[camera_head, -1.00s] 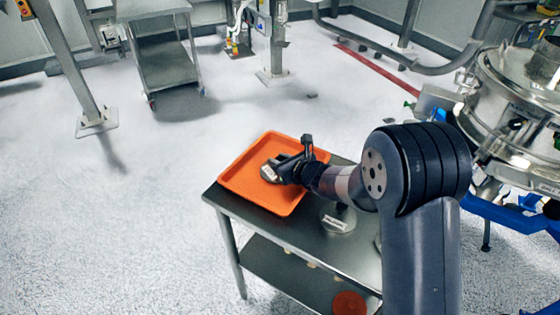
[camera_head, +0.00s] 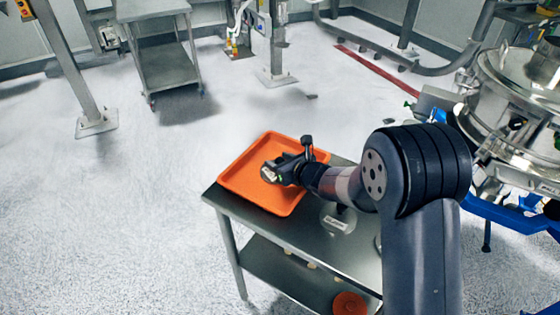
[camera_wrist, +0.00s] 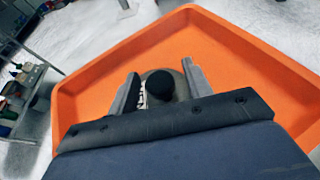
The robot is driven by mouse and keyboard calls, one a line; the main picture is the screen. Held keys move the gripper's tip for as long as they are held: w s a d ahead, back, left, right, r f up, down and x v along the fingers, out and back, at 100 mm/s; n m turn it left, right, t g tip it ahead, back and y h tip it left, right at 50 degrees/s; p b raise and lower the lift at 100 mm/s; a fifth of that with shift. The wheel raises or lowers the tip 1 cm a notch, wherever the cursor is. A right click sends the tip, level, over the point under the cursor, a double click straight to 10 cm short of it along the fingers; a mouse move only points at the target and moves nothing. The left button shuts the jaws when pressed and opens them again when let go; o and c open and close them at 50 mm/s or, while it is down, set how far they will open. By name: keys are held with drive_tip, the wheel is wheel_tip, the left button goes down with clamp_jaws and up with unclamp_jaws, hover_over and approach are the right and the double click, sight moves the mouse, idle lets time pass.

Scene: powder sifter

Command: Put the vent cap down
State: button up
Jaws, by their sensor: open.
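The vent cap (camera_wrist: 157,84), a grey metal disc with a black knob, is in the orange tray (camera_wrist: 105,60). In the head view the cap (camera_head: 268,175) is partly hidden by my gripper (camera_head: 278,168). In the wrist view my gripper (camera_wrist: 160,72) is open, with one finger on each side of the black knob. Gaps show between the knob and the fingers. The tray sits on a metal table.
The metal table (camera_head: 300,235) holds a labelled round metal piece (camera_head: 338,218) near my arm. An orange-red round item (camera_head: 349,304) is on its lower shelf. A steel vessel (camera_head: 515,110) stands at right, and a metal cart (camera_head: 165,60) at the back.

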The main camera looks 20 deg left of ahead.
drive_tip(key=b+v, duration=0.1)
drive_tip(key=v, duration=1.1)
drive_tip(key=shift+r+b, duration=0.1)
drive_tip(key=shift+b, duration=0.2)
